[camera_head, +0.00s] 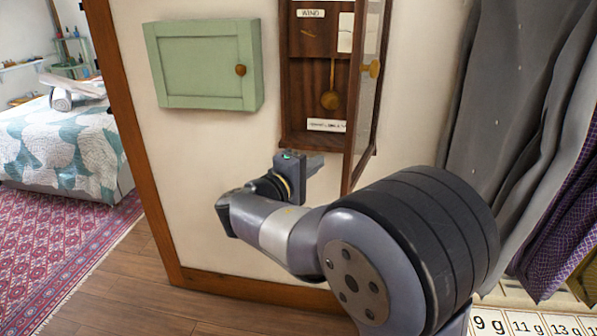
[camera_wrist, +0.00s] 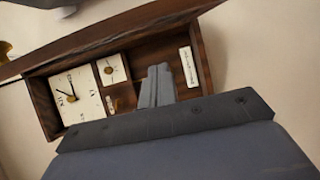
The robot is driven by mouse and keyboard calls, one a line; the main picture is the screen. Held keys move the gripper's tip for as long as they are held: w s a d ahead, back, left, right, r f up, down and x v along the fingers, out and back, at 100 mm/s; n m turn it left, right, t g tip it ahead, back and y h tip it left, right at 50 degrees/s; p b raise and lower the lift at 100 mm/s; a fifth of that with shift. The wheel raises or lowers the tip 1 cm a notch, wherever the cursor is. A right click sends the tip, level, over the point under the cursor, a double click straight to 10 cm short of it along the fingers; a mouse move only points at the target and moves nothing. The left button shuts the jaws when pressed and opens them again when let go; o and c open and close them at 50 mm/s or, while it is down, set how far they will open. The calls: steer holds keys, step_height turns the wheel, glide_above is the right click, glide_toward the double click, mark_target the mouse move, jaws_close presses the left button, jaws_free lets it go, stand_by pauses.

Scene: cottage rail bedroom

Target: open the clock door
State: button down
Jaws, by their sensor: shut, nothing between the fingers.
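The brown wooden wall clock (camera_head: 317,75) hangs on the cream wall, its inside showing a brass pendulum (camera_head: 330,99) and paper labels. Its framed door (camera_head: 362,110) stands swung outward on the right side, with a brass knob (camera_head: 374,69). My gripper (camera_head: 316,163) is shut and empty, just below and in front of the case's lower edge, left of the door. In the wrist view the shut fingers (camera_wrist: 157,85) show in front of the open case, with the white dial (camera_wrist: 79,96) to their left. The door (camera_wrist: 120,35) runs along the top there.
A small green wall cabinet (camera_head: 203,65) with a wooden knob hangs left of the clock. Grey clothing (camera_head: 510,110) hangs to the right. A wooden post (camera_head: 135,130) edges the wall at left; beyond it are a bed (camera_head: 65,150) and a red rug (camera_head: 50,235).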

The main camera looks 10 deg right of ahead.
steer(key=shift+s+d, duration=1.2)
steer(key=shift+d, duration=0.3)
steer(key=shift+d, duration=0.1)
steer(key=s+d+n+t+y+b, duration=0.1)
steer(key=s+d+b, duration=0.4)
steer(key=d, duration=0.5)
steer(key=shift+s+d+n+t+y+b, duration=0.2)
steer(key=shift+s+n+t+y+b, duration=0.15)
steer(key=shift+b, duration=0.7)
steer(key=shift+a, duration=0.1)
